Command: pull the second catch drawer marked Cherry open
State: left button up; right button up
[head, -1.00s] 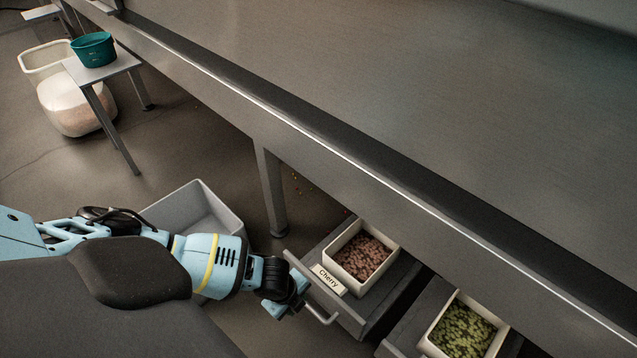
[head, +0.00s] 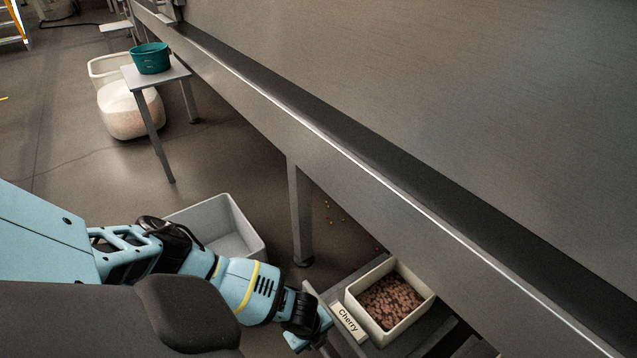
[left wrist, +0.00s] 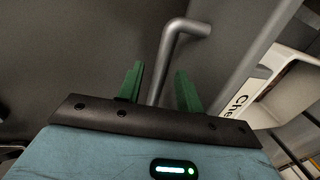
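The drawer marked Cherry (head: 347,322) stands pulled out from under the long metal counter, at the bottom right of the head view. It holds a white bin (head: 433,293) of reddish-brown candies. My left gripper (head: 318,338) is at the drawer's front, left of the label. In the left wrist view, the drawer's bent bar handle (left wrist: 168,55) runs between the green fingers of my left gripper (left wrist: 160,82). The fingers are apart, with a gap showing on each side of the bar. The handle is hidden in the head view. My right gripper is out of view.
A grey open bin (head: 222,238) stands on the floor behind my left arm. A counter leg (head: 301,215) is just beyond the drawer. A small table (head: 175,75) with a teal tub (head: 150,58) stands at upper left. Several small bits lie on the floor.

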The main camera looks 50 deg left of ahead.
pick_arm(q)
jog(key=shift+w+f, duration=0.1)
jog(key=shift+f, duration=0.6)
grip_shut()
